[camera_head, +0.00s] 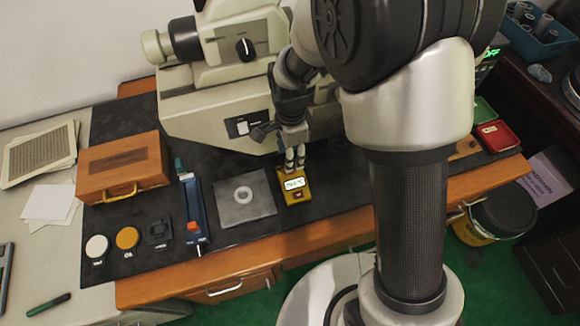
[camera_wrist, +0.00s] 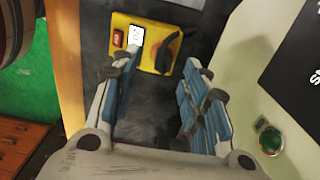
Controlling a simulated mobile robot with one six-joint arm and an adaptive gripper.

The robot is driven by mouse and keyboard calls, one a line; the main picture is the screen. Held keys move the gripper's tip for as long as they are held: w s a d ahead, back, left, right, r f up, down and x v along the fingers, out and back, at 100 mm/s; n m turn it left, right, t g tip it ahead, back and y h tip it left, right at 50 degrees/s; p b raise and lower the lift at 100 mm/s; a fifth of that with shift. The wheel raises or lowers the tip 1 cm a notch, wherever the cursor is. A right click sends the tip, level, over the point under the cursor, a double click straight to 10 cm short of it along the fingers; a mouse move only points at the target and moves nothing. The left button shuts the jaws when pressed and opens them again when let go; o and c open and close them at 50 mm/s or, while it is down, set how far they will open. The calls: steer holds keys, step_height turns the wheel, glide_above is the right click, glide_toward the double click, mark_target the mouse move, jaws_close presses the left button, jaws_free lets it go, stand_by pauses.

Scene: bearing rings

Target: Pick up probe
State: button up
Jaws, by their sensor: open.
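A small yellow meter (camera_head: 294,187) with a white display and a red switch lies on the dark mat, and it also shows at the top of the wrist view (camera_wrist: 146,22). A dark, curved, elongated piece (camera_wrist: 168,52) lies on its face in the wrist view; it may be the probe, but I cannot tell for certain. My gripper (camera_head: 294,160) is just above and behind the meter in the head view. In the wrist view its blue-padded fingers (camera_wrist: 160,85) are apart with nothing between them, and the dark piece is beyond the gap between their tips.
A large cream machine (camera_head: 235,115) stands close behind my gripper. A grey plate with a ring (camera_head: 245,196), a blue instrument (camera_head: 195,215) and a wooden box (camera_head: 122,168) are left of the meter. Red and green trays (camera_head: 496,136) are at right. The bench's front edge is close.

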steer(key=f, duration=0.1)
steer(key=f+b, duration=0.1)
steer(key=f, duration=0.1)
steer(key=f+b, duration=0.1)
steer(key=f, duration=0.1)
steer(key=shift+w+a+f, duration=0.1)
steer(key=shift+w+f, duration=0.1)
steer(key=shift+w, duration=0.05)
steer(key=shift+r, duration=0.1)
steer(key=shift+c, duration=0.3)
jaws_close()
